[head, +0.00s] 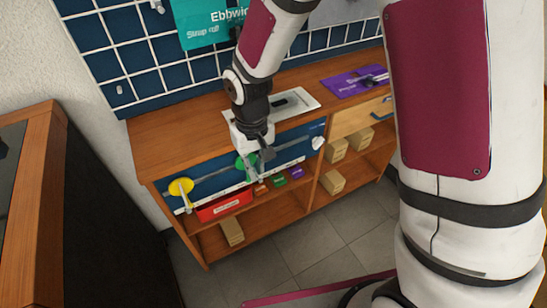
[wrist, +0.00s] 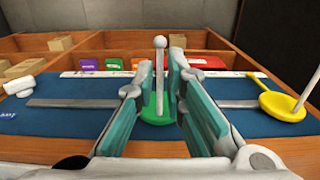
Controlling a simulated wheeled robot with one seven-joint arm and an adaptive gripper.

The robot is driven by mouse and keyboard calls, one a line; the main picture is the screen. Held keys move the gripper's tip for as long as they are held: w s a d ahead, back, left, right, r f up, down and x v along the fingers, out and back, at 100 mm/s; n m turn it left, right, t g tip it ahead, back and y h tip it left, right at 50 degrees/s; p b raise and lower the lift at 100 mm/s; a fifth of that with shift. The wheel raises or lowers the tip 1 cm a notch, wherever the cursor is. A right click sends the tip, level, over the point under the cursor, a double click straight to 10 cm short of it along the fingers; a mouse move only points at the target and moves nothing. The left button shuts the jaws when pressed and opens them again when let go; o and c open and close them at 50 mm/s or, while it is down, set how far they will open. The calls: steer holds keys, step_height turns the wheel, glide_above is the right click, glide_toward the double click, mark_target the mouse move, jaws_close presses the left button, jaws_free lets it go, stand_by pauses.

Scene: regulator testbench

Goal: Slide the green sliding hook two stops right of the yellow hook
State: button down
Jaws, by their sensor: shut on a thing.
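The green sliding hook (head: 240,164) sits on the grey rail of the blue panel, between the yellow hook (head: 181,187) at the left and a white hook (head: 318,143) at the right. My gripper (head: 259,155) is down at the green hook and hides part of it. In the wrist view the order is reversed: the yellow hook (wrist: 283,106) is at right and the white hook (wrist: 33,86) at left. There the green hook's round base (wrist: 155,110) and upright white ball-tipped post show between my gripper's fingers (wrist: 161,78), which are shut on it.
A pale marked strip (wrist: 105,73) runs alongside the rail (wrist: 75,103). Shelves below hold a red box (head: 224,206), small coloured boxes and cardboard boxes. A white plate (head: 285,103) and a purple mat (head: 350,83) lie on the bench top. The rail looks clear on both sides of the green hook.

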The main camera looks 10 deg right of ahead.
steer(key=shift+s+a, duration=0.15)
steer(key=shift+a, duration=0.35)
steer(key=c, duration=1.6)
jaws_free()
steer(key=shift+c, duration=0.2)
step_height(320, 180, up, 12)
